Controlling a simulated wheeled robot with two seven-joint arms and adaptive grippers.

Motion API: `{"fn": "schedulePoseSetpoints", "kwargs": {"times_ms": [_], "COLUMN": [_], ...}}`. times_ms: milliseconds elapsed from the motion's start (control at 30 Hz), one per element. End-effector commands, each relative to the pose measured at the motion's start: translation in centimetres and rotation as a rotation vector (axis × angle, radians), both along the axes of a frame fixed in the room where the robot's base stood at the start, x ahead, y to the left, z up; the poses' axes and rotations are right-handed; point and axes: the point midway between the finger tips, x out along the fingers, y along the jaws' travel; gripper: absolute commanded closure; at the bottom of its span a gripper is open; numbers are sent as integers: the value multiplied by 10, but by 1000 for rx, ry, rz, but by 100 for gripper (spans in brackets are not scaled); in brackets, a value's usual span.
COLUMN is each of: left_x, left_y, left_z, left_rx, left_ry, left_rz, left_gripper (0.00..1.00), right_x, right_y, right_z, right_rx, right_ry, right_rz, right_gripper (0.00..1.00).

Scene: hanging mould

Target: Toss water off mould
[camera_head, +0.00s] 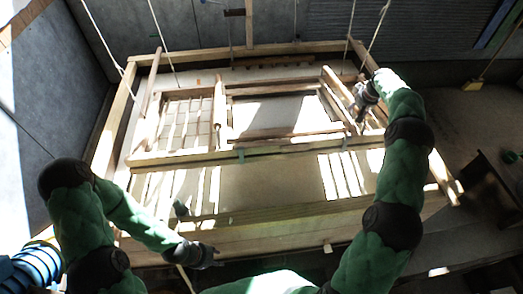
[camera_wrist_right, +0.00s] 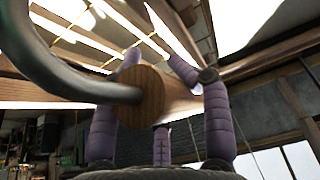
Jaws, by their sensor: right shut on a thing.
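The mould (camera_head: 273,136) is a wooden frame with pale, sunlit panels, hanging over a larger wooden vat frame (camera_head: 285,240). Thin ropes rise from it. My right gripper (camera_head: 362,98) is at the mould's right side, shut on a wooden bar. In the right wrist view the bar's round wooden end (camera_wrist_right: 142,97) fills the middle, with a grey curved rod or finger against it. My left gripper (camera_head: 205,257) is low, near the front edge of the vat frame, apart from the mould. Its fingers are too dark to tell open or shut. I cannot make out water.
Ropes (camera_head: 160,40) hang on both sides of the frame. A grey wall (camera_head: 40,100) stands close at left. A dark table (camera_head: 490,175) with small items is at right. A crossbeam (camera_head: 250,152) spans the vat.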

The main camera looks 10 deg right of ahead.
Motion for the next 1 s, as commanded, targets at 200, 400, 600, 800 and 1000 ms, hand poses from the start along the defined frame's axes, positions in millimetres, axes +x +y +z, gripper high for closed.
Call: {"fn": "schedulePoseSetpoints", "kwargs": {"times_ms": [200, 400, 600, 800, 1000], "left_x": [0, 0, 0, 0, 0], "left_y": [0, 0, 0, 0, 0], "left_z": [-27, -47, -55, -53, -53], "left_rx": [0, 0, 0, 0, 0], "left_ry": [0, 0, 0, 0, 0], "left_rz": [0, 0, 0, 0, 0], "left_gripper": [60, 60, 60, 60, 60], "right_x": [-2, -5, -7, -8, -8], "right_y": [-1, 0, 1, 2, 2], "right_z": [-8, -18, -21, -22, -22], "right_rx": [-11, -13, -14, -13, -11], "right_ry": [-56, -93, -111, -109, -108], "right_rz": [0, 1, 2, 2, 1], "right_gripper": [100, 100, 100, 100, 27]}}
